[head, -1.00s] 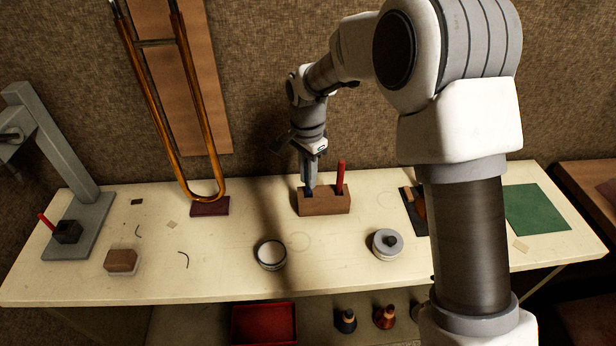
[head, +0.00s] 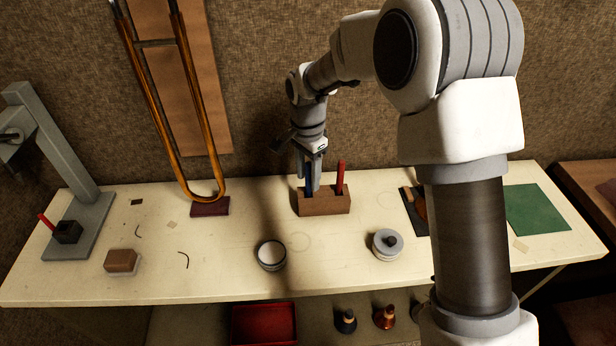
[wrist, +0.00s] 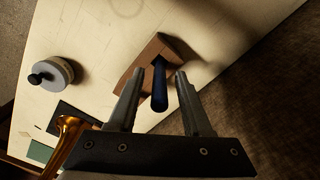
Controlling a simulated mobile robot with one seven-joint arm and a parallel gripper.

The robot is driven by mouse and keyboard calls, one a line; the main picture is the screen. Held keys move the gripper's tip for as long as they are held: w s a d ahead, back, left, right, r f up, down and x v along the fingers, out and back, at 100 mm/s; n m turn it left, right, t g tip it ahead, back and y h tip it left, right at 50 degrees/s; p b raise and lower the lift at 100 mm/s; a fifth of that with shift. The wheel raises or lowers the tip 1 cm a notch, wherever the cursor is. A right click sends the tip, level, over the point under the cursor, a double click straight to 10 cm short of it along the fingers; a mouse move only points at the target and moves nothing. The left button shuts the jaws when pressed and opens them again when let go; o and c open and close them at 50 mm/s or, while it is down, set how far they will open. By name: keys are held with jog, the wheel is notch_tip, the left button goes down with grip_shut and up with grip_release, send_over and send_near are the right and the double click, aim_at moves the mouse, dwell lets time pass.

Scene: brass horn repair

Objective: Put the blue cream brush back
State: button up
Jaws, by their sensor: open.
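The blue cream brush (wrist: 159,85) stands in the brown wooden block (head: 325,205), on its left side. In the wrist view its dark blue handle rises between my two fingers, with a gap on each side. My gripper (wrist: 160,95) is open around the handle. In the head view my gripper (head: 312,178) is right over the block's left part, and the blue handle (head: 308,180) shows partly beside a finger. The handle's lower end is hidden inside the block (wrist: 178,57).
A red handle (head: 341,177) stands in the block's right part. An open round tin (head: 271,256) and a lidded tin (head: 387,245) are on the table in front. A trombone slide (head: 190,120) stands behind left. The table between the tins is mostly clear.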

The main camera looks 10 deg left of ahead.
notch_tip(320, 180, up, 11)
jog(key=shift+s+d+r, duration=0.1)
jog(key=shift+d+r, duration=0.15)
jog(key=shift+r, duration=0.05)
jog(key=s+d+r+n+t, duration=0.2)
jog(key=s+d+r, duration=0.3)
jog(key=d+r, duration=0.25)
jog(key=s+d+n+t, duration=0.3)
jog(key=s+d+n, duration=0.3)
jog(key=s+d, duration=0.9)
jog(key=s, duration=0.3)
jog(key=shift+s+d+t, duration=0.3)
jog(key=shift+s, duration=0.1)
jog(key=shift+a+r, duration=0.15)
jog(key=shift+a, duration=0.05)
